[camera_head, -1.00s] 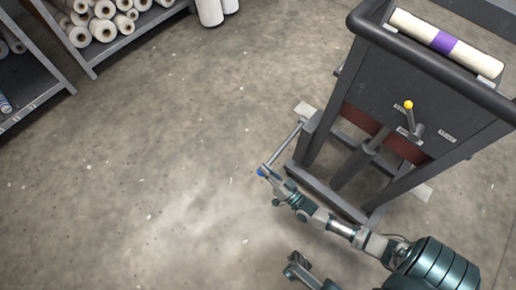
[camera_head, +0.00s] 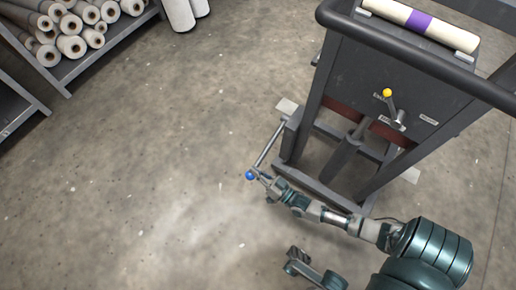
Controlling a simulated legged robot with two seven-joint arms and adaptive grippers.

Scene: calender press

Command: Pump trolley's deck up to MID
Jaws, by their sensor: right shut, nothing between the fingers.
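The dark grey trolley (camera_head: 352,72) stands at the right, with its deck on top carrying a roll. A grey pump lever (camera_head: 268,146) slopes down from its base to a blue ball (camera_head: 250,175) at the lever's end. My right gripper (camera_head: 261,178) is shut and empty just right of the blue ball; I cannot tell if it touches it. A small lever with a yellow knob (camera_head: 387,93) sits on the trolley's panel among small label plates, too small to read. A grey cylinder (camera_head: 345,155) stands under the panel.
A cream roll with a purple band (camera_head: 418,22) lies on the deck behind a dark rail (camera_head: 410,57). A shelf rack (camera_head: 102,47) with several white rolls stands at top left. Two white rolls (camera_head: 180,12) stand beside it. The concrete floor at left and centre is clear.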

